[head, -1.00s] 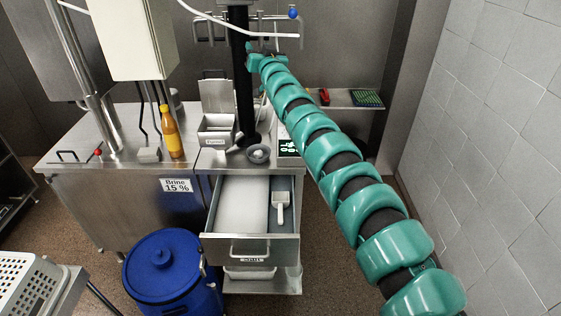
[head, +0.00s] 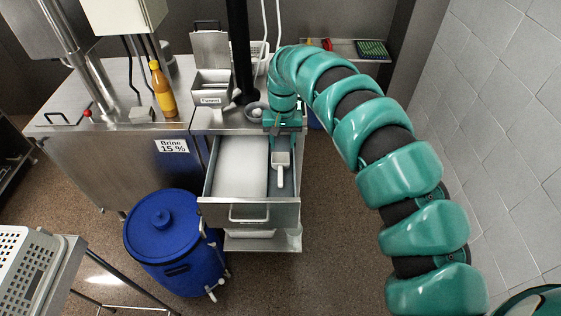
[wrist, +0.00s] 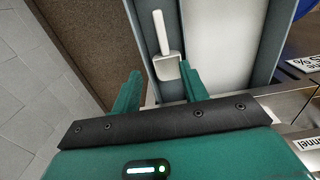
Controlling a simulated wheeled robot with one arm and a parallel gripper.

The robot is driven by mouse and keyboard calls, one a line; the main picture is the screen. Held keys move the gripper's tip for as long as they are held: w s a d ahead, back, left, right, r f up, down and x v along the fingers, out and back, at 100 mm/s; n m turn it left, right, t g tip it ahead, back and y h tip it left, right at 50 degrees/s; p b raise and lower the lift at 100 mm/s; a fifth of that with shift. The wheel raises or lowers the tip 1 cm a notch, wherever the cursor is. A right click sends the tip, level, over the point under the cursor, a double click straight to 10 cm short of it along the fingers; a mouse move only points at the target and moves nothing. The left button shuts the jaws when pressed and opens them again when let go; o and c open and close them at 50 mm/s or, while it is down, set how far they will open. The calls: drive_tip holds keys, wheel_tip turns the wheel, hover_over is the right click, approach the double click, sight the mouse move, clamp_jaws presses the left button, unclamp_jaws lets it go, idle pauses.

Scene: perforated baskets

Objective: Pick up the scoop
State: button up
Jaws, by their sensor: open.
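The white scoop (head: 282,168) lies in the right compartment of the open drawer (head: 250,213), its handle toward the drawer front. In the wrist view the scoop (wrist: 166,66) shows between and beyond my fingertips, its handle pointing away. My gripper (head: 281,146) hangs above the back of that compartment, its fingers pointing down. In the wrist view my gripper (wrist: 160,82) is open and empty, with its two green fingers apart. I cannot tell how high the fingertips are above the scoop.
White contents (head: 240,165) fill the drawer's left compartment. A steel box (head: 212,85), a small bowl (head: 256,110) and a yellow bottle (head: 162,90) stand on the counters behind. A blue barrel (head: 165,250) stands at the drawer's left front. Floor right of the drawer is clear.

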drive_tip(key=b, duration=0.3)
hover_over(281, 172)
drive_tip(key=f, duration=0.7)
drive_tip(key=shift+d, duration=0.2)
drive_tip(key=shift+f+p, duration=0.95)
drive_tip(key=shift+f, duration=0.95)
drive_tip(key=shift+a+f+p, duration=0.15)
drive_tip(key=shift+f+p, duration=0.4)
drive_tip(key=shift+f, duration=0.2)
drive_tip(key=shift+a+f+p, duration=0.15)
drive_tip(key=shift+f+p, duration=0.4)
drive_tip(key=shift+f, duration=1.35)
clamp_jaws()
